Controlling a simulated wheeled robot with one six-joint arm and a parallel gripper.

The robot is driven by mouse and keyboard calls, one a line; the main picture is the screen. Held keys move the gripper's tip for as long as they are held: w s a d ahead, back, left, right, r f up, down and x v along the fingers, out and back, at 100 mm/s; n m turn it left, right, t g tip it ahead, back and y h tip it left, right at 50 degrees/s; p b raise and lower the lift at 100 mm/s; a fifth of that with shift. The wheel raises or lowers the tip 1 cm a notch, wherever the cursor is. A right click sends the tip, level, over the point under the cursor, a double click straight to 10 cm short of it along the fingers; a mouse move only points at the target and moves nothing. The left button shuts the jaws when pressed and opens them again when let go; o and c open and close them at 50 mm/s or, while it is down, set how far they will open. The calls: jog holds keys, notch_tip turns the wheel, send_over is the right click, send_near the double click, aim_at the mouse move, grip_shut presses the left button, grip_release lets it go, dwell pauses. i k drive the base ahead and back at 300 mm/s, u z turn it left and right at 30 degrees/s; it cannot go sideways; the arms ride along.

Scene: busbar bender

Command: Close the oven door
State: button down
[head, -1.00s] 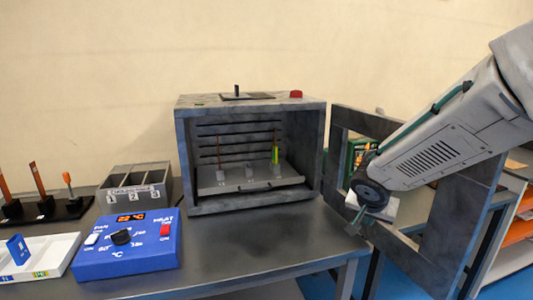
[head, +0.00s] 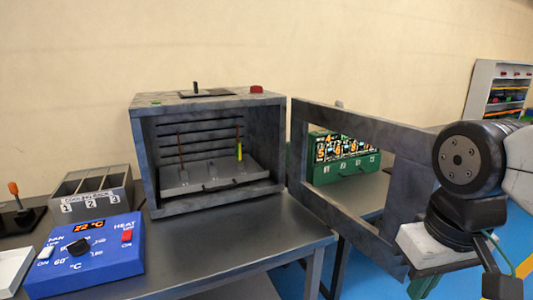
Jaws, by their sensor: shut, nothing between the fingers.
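The grey oven (head: 207,204) stands on the bench with its front open. Its door (head: 345,213), a grey frame with a window opening, is swung wide open to the right of the oven, its hinge side near the oven's right front edge. Inside the oven, a rack (head: 205,178) holds a few upright strips, one with a yellow-green part. My gripper (head: 424,287) is shut and empty, low at the right of the view, by the door's free edge. Its fingertips are partly cut off by the picture's bottom, and I cannot tell whether it touches the door.
A blue control box (head: 95,262) with a dial and switches and a grey three-slot rack (head: 95,190) stand left of the oven. A green numbered case (head: 345,165) shows through the door window. Shelves (head: 498,88) stand at the back right. The bench (head: 270,232) before the oven is clear.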

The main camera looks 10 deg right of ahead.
aim_at(413, 179)
jog(key=u, duration=3.35)
jog(key=k, duration=2.75)
jog(key=z, duration=1.85)
